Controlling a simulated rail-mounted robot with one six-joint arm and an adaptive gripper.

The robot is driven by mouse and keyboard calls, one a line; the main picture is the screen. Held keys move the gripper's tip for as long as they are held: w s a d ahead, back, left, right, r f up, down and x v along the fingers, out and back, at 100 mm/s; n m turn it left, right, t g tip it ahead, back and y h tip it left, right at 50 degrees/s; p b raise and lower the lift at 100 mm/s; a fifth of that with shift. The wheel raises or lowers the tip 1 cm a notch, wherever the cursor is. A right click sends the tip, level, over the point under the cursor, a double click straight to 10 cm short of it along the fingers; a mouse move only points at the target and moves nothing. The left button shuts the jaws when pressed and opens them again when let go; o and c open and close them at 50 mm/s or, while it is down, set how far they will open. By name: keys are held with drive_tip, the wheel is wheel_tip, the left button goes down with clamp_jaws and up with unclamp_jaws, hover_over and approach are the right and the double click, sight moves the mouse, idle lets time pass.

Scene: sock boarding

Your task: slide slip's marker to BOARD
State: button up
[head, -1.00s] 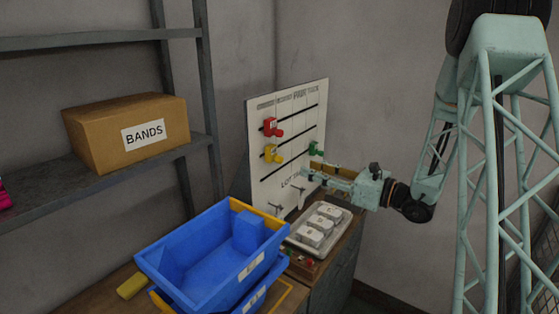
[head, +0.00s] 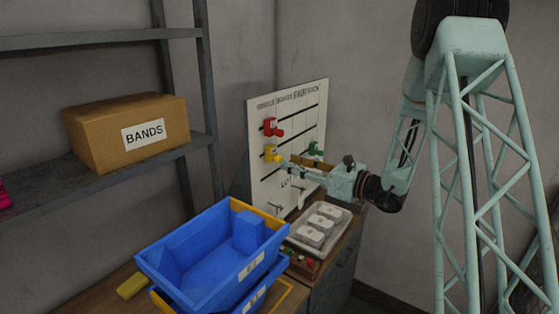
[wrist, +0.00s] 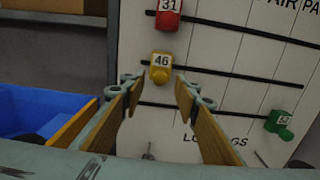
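A white board (head: 290,115) carries dark horizontal rails with sliding markers. The red marker (head: 272,127) reads 31 in the wrist view (wrist: 168,14) and sits on the top rail. The yellow marker (head: 272,153) reads 46 in the wrist view (wrist: 160,68) and sits on the middle rail. The green marker (head: 315,149) is further right on the lower rail; its number in the wrist view (wrist: 279,124) is hard to read. My gripper (head: 285,165) is open and empty in front of the board. Its fingertips (wrist: 161,88) lie either side of the yellow marker; contact cannot be told.
Blue bins (head: 160,262) stand at front left of the board. A tray of white blocks (head: 325,212) lies below it on the counter, with pegs above. A BANDS box (head: 95,130) sits on the shelf. A small yellow object (head: 132,285) lies on the front counter.

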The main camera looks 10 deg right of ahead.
sight(280, 159)
drive_tip(key=shift+x, duration=2.95)
drive_tip(key=c, duration=0.8)
